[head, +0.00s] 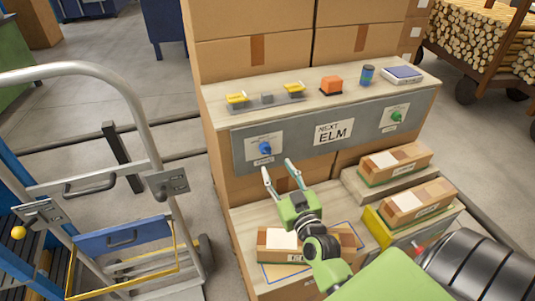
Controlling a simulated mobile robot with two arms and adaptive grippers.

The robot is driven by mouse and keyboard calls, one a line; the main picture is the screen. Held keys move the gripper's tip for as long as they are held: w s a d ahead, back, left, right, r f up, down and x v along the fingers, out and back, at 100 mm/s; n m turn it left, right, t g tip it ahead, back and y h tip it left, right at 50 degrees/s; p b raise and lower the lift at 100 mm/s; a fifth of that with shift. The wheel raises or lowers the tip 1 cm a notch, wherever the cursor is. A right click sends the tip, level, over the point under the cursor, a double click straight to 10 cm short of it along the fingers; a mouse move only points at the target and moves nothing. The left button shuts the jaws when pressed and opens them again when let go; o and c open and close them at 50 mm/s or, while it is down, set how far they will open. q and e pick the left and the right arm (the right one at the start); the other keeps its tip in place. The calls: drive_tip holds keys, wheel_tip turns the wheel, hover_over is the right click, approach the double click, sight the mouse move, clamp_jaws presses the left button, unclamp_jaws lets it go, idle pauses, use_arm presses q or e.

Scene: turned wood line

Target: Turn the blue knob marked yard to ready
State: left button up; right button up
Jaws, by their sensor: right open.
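The blue knob (265,148) sits on a white plate (279,141) on the left part of the grey front panel (300,150). The lettering on the plate and the small label below it is too small to read, so its setting cannot be told. My right gripper (277,166) is open and empty, its two fingers pointing up toward the panel. The fingertips are just below the blue knob in the picture; I cannot tell whether they touch the panel. My left gripper is not in view.
A green knob (396,117) and a "NEXT ELM" sign (333,132) share the panel. Small yellow, orange and blue items stand on the shelf (315,88) above. A labelled box (282,242) lies below my gripper; more boxes (417,201) are at right. A hand truck (150,150) stands left.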

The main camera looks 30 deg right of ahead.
sight(267, 152)
drive_tip(key=b+x, duration=0.2)
drive_tip(key=x, duration=0.7)
drive_tip(key=c, duration=1.1)
